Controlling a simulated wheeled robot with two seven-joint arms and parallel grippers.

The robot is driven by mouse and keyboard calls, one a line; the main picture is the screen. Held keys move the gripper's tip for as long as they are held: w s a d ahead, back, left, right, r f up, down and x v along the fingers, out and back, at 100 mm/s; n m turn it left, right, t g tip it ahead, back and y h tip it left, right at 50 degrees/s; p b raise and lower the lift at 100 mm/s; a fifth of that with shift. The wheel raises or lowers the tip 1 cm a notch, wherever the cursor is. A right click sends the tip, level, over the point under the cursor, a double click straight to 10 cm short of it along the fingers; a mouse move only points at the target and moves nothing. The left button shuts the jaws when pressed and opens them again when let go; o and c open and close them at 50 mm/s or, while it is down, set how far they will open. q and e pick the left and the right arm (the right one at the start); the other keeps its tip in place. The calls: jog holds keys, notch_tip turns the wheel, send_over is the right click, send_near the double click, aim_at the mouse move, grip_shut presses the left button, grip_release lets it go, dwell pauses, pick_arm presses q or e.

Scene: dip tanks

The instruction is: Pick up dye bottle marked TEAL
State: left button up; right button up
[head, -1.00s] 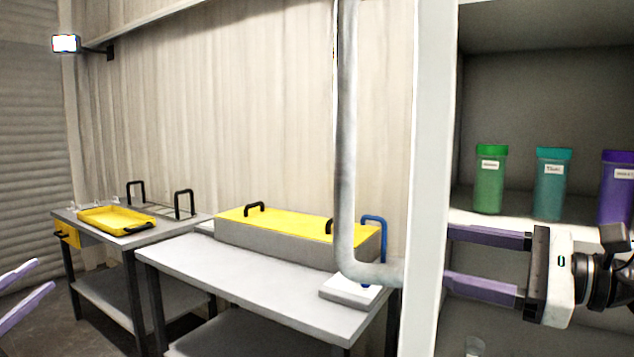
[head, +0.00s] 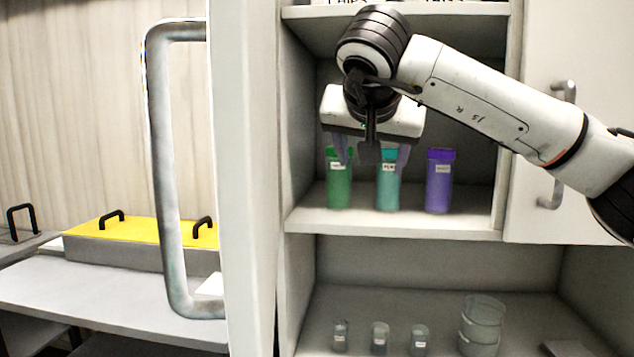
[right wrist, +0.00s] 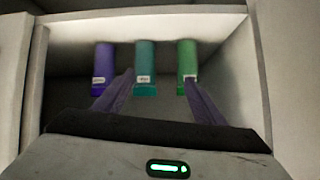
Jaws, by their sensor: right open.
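The teal dye bottle (head: 388,188) stands upright on the cabinet's upper shelf, between a green bottle (head: 339,185) and a purple bottle (head: 438,182). Its white label is too small to read surely. My right gripper (head: 372,158) is open and empty in front of the green and teal bottles, its fingers pointing into the shelf. In the right wrist view the teal bottle (right wrist: 145,66) shows beyond and between the spread fingertips (right wrist: 158,82), nearer the left one. I see no finger closed on it. My left gripper is out of view.
The shelf board (head: 400,222) has a front edge below the bottles. Small glass jars (head: 380,338) and stacked clear dishes (head: 482,325) stand on the lower shelf. An open cabinet door with a large handle (head: 165,180) is at left; a closed door (head: 565,100) is at right.

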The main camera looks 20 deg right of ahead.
aim_at(388, 157)
jog(key=d, duration=0.1)
jog(key=w+d+h, duration=0.1)
jog(key=d, duration=0.1)
jog(key=d+h, duration=0.1)
jog(key=shift+w+d+r, duration=0.15)
jog(key=shift+d+r, duration=0.15)
jog(key=shift+d, duration=0.05)
jog(key=shift+w+r+p+x, duration=0.15)
jog(key=shift+p+x, duration=0.35)
jog(key=shift+x, duration=1.05)
jog(key=shift+w+r+p+x, duration=0.15)
jog(key=shift+p+x, duration=0.3)
jog(key=shift+x, duration=1.1)
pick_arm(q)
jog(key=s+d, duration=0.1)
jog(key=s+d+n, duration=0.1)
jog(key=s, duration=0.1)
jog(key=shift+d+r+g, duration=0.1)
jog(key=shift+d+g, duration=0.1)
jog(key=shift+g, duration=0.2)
pick_arm(e)
jog(key=shift+a, duration=0.15)
jog(key=shift+c, duration=0.4)
jog(key=c, duration=1.2)
